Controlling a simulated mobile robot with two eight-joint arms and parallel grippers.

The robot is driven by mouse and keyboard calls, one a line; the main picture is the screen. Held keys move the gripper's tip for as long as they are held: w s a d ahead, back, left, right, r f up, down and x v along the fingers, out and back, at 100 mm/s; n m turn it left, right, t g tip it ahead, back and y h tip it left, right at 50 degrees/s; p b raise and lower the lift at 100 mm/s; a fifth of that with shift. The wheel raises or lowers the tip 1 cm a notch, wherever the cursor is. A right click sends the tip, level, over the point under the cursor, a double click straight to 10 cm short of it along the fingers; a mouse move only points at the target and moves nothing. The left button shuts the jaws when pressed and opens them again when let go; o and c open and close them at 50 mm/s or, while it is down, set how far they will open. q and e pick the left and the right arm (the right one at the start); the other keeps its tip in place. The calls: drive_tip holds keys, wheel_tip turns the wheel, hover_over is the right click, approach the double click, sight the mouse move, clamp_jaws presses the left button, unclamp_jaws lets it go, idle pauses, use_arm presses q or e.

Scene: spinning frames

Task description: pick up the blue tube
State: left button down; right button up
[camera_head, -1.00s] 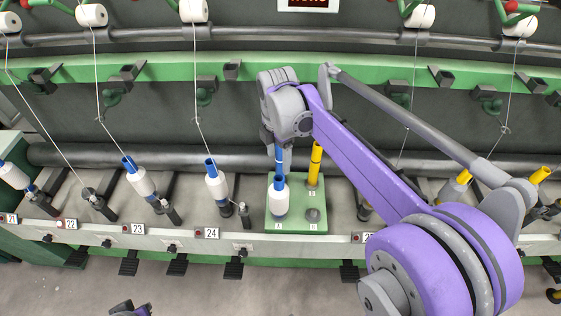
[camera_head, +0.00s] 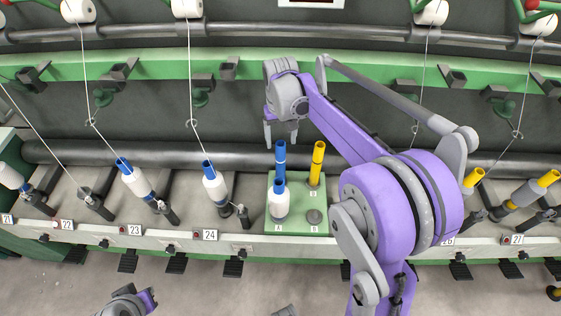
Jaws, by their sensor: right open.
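A bare blue tube (camera_head: 281,158) stands upright on a green block (camera_head: 298,228) in the head view. Its lower end is partly hidden by a blue tube wound with white yarn (camera_head: 279,201), which stands in front of it on the same block. My right gripper (camera_head: 281,138) is open and empty. Its two fingers point down, apart, around the height of the bare tube's top in the picture; I cannot tell the exact depth between them. My left gripper's fingers are not seen; only a grey and purple part of my left arm shows at the bottom left.
A yellow tube (camera_head: 317,163) stands close to the right of the blue one. An empty round peg (camera_head: 314,217) is at the block's front right. Yarn-wound bobbins (camera_head: 216,188) with thin threads stand along the machine rail on the left. Yellow tubes (camera_head: 473,178) are on the right.

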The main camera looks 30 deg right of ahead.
sight(280, 156)
wheel_tip(280, 156, down, 9)
drive_tip(key=shift+a+r, duration=0.15)
clamp_jaws()
idle(0.6)
